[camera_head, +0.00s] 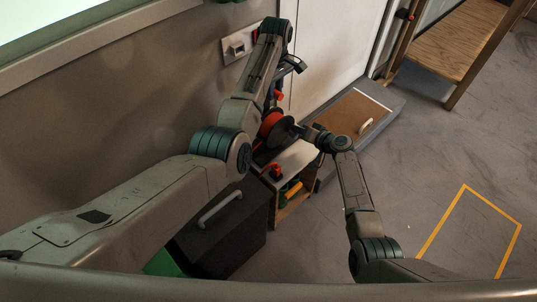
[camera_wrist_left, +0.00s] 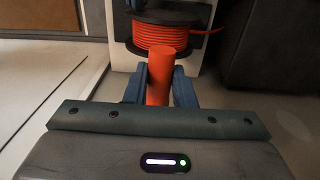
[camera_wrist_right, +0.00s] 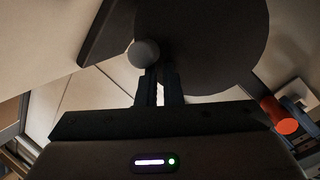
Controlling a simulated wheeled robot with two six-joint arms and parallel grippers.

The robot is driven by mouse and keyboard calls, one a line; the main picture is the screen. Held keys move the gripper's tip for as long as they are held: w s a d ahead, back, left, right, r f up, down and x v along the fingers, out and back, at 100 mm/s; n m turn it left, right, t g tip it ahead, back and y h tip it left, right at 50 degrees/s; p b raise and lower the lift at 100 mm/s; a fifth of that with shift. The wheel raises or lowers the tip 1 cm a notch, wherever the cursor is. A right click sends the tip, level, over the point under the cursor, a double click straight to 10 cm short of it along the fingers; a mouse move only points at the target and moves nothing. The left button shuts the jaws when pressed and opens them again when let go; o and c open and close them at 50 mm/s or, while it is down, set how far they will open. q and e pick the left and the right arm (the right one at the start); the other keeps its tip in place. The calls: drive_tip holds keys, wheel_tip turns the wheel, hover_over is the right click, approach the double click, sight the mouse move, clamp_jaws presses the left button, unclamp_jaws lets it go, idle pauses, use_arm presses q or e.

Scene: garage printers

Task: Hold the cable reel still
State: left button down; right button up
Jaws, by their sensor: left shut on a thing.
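The cable reel (camera_head: 273,125) stands on a small cabinet by the wall; orange cable is wound between dark flanges. In the left wrist view its orange windings (camera_wrist_left: 180,40) lie beyond an orange cylinder (camera_wrist_left: 160,75). My left gripper (camera_wrist_left: 162,88) is shut on this cylinder, a blue finger on each side. My right gripper (camera_head: 302,131) is at the reel's right side. In the right wrist view a dark round disc (camera_wrist_right: 205,45) fills the top middle. A grey round knob (camera_wrist_right: 143,53) is just beyond my right fingertips (camera_wrist_right: 159,80). Whether they grip anything is too dark to tell.
A small cabinet (camera_head: 299,158) bears a red object (camera_head: 276,171) on its top. A dark case with a pale handle (camera_head: 219,207) stands in front of it. A wall socket (camera_head: 237,46) is behind. Open floor (camera_head: 435,150) lies to the right.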

drive_tip(key=shift+s+d+f, duration=0.2)
drive_tip(key=shift+s+d, duration=0.25)
drive_tip(key=shift+s, duration=0.2)
drive_tip(key=shift+s+d, duration=1.5)
drive_tip(key=shift+d, duration=0.1)
drive_tip(key=o, duration=0.3)
drive_tip(key=shift+r, duration=0.1)
drive_tip(key=shift+o, duration=0.6)
drive_tip(key=shift+a+r+n, duration=0.1)
drive_tip(key=shift+r+n, duration=0.05)
drive_tip(key=shift+n, duration=0.15)
drive_tip(key=shift+w+a+f+n+g+h, duration=0.6)
drive_tip(key=shift+a+n, duration=0.25)
drive_tip(key=shift+n, duration=0.6)
drive_tip(key=shift+w+a+f+n+g+h, duration=0.35)
drive_tip(key=shift+w+a+n, duration=0.45)
drive_tip(key=shift+n, duration=0.7)
drive_tip(key=shift+w+a+f+n+g+h, duration=0.5)
drive_tip(key=shift+a+n, duration=0.4)
drive_tip(key=shift+n, duration=0.55)
